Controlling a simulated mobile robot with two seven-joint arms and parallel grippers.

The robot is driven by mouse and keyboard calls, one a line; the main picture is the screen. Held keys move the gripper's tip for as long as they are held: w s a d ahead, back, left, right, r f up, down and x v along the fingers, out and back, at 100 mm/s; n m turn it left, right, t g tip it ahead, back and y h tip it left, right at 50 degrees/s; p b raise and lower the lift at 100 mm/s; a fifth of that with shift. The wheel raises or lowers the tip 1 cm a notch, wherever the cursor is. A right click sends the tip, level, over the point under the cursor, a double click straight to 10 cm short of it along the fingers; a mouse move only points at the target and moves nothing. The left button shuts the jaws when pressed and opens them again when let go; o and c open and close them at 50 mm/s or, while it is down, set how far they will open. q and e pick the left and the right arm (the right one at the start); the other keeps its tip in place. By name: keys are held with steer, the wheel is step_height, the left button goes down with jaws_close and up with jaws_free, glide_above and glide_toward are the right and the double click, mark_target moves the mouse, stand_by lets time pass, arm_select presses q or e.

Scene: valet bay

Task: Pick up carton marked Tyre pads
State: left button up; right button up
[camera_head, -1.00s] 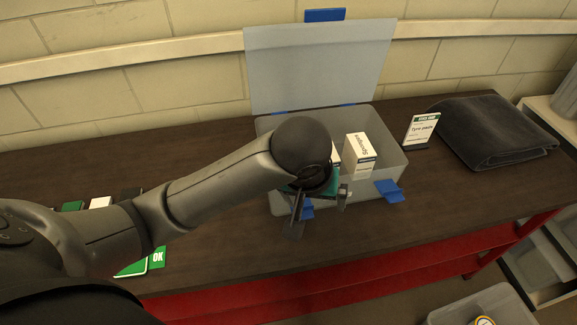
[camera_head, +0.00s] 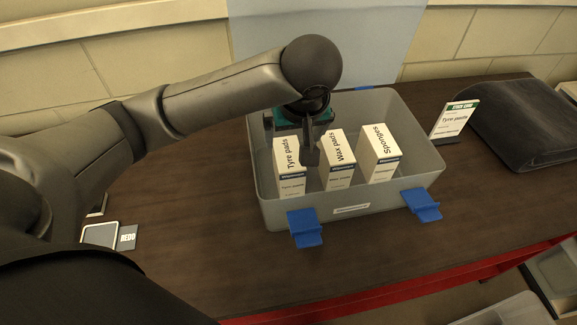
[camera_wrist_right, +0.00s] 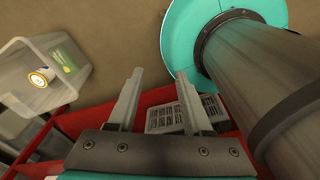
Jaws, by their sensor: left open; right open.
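The white carton marked Tyre pads (camera_head: 291,183) stands upright at the left inside an open translucent box (camera_head: 350,208). Cartons marked Wax pads (camera_head: 338,178) and Sponges (camera_head: 381,168) stand to its right. My left gripper (camera_head: 290,138) is open over the box, at the top of the Tyre pads carton. One finger shows in front of the gap between Tyre pads and Wax pads, the other near the box's left back. I cannot tell whether they touch the carton. My right gripper (camera_wrist_right: 160,78) is open and empty in the right wrist view, away from the box.
A Tyre pads stock card (camera_head: 455,120) stands right of the box, beside a folded dark cloth (camera_head: 520,120). Blue latches (camera_head: 305,228) stick out at the box's front. The wooden bench (camera_head: 190,255) is clear in front. A bin (camera_wrist_right: 45,85) shows in the right wrist view.

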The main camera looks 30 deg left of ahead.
mark_target(289, 154)
arm_select(q)
steer(key=b+x, duration=0.1)
steer(key=x, duration=0.7)
steer(key=shift+s+f, duration=0.1)
steer(key=shift+s, duration=0.05)
steer(key=shift+w+a+f+b, duration=0.2)
steer(key=shift+f+b, duration=0.1)
steer(key=shift+f, duration=0.25)
steer(key=b+x, duration=0.1)
steer(key=x, duration=0.4)
steer(key=shift+s+f, duration=0.1)
steer(key=shift+f, duration=0.05)
arm_select(e)
steer(key=f, duration=0.1)
steer(key=w+f, duration=0.1)
steer(key=shift+d+f, duration=0.3)
steer(key=shift+f, duration=0.05)
steer(key=shift+a, duration=0.1)
arm_select(q)
steer(key=shift+f+p, duration=0.2)
steer(key=shift+p, duration=0.2)
arm_select(e)
steer(key=shift+s+r, duration=0.1)
steer(key=shift+r, duration=0.3)
arm_select(q)
steer(key=shift+c, duration=0.4)
steer(key=c, duration=1.3)
